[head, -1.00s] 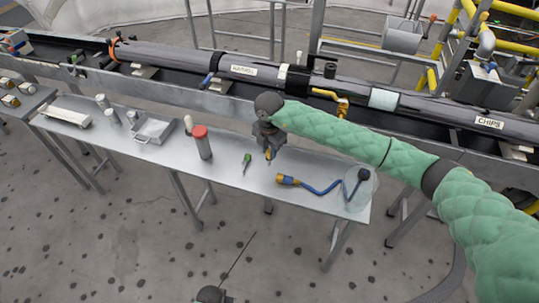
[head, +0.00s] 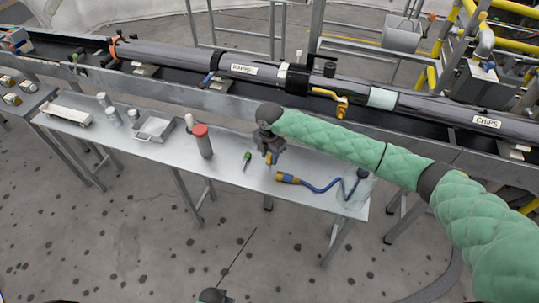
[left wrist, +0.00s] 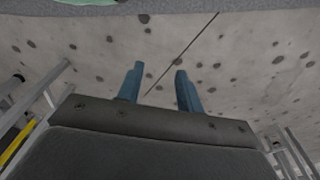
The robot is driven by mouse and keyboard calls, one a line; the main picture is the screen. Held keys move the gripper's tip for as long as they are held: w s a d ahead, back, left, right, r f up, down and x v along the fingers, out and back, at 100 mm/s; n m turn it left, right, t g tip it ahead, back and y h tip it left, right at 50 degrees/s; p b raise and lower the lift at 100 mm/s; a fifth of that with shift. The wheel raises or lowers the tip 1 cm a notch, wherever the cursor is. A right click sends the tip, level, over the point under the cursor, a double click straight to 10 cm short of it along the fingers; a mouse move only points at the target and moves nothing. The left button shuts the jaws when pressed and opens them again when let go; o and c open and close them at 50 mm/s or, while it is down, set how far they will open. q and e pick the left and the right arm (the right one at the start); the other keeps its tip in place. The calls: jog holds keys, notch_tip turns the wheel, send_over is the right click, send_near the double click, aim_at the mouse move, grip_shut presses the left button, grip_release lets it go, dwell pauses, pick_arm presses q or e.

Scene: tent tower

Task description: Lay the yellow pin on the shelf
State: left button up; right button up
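The yellow pin (head: 268,160) shows as a small yellow piece at the fingertips of my right gripper (head: 270,155). My right gripper points down over the grey metal shelf (head: 235,183) and looks shut on the pin, whose upper part the fingers hide. I cannot tell whether the pin's lower end touches the shelf. My left gripper (left wrist: 156,88) is open and empty in the left wrist view, its two blue fingers apart above the floor. Only a bit of my left arm shows at the bottom of the head view.
A green-handled screwdriver (head: 246,160) lies left of the right gripper. A blue hose with a yellow end (head: 288,178) and a clear container (head: 356,192) lie to the right. A red-topped cylinder (head: 203,142) and a metal tray (head: 154,129) stand farther left. A long dark pipe (head: 190,58) runs behind.

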pick_arm(q)
jog(key=shift+f, duration=0.1)
pick_arm(e)
jog(key=shift+o, duration=0.7)
jog(key=shift+r, duration=0.1)
jog(key=shift+r, duration=0.4)
pick_arm(q)
notch_tip(320, 180, up, 11)
jog(key=w+d+b, duration=0.2)
jog(key=b, duration=0.1)
jog(key=shift+w, duration=0.35)
pick_arm(e)
notch_tip(320, 180, up, 11)
jog(key=shift+r, duration=0.15)
